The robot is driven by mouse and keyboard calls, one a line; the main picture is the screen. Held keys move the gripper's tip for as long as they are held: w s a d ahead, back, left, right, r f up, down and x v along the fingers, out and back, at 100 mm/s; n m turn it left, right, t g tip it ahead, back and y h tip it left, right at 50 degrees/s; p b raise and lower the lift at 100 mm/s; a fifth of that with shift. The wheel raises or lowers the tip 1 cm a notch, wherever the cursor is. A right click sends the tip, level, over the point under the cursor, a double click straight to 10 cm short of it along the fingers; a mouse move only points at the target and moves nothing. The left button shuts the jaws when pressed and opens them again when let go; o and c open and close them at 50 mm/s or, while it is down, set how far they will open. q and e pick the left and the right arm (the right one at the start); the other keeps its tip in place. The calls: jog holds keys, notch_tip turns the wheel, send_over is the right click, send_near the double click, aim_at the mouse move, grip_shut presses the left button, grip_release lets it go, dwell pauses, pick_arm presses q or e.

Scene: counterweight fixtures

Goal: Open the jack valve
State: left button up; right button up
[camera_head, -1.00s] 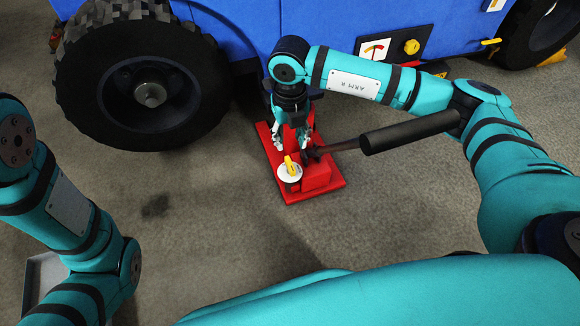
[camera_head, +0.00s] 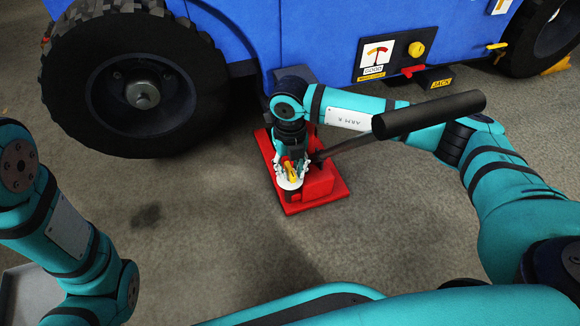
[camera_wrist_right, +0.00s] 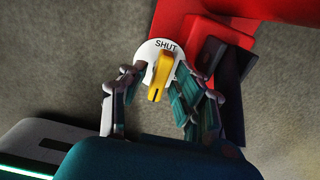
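The red jack (camera_head: 321,184) stands on the floor beside the blue vehicle. Its valve has a white disc (camera_wrist_right: 147,48) marked SHUT and a yellow handle (camera_wrist_right: 160,75), lying roughly in line with that word. The handle also shows in the head view (camera_head: 291,171). My right gripper (camera_wrist_right: 158,98) is over the valve, its fingers apart on either side of the handle. I see a gap on both sides, so it is not closed on the handle. My left gripper is out of view; only my left arm's links show at the left.
The jack's black lever (camera_head: 430,115) slants up to the right, in front of my right forearm. The blue vehicle (camera_head: 300,35) with a large wheel (camera_head: 140,90) stands behind. A panel (camera_head: 390,52) carries a gauge and yellow knob. The floor left of the jack is clear.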

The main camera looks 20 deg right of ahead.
grip_shut()
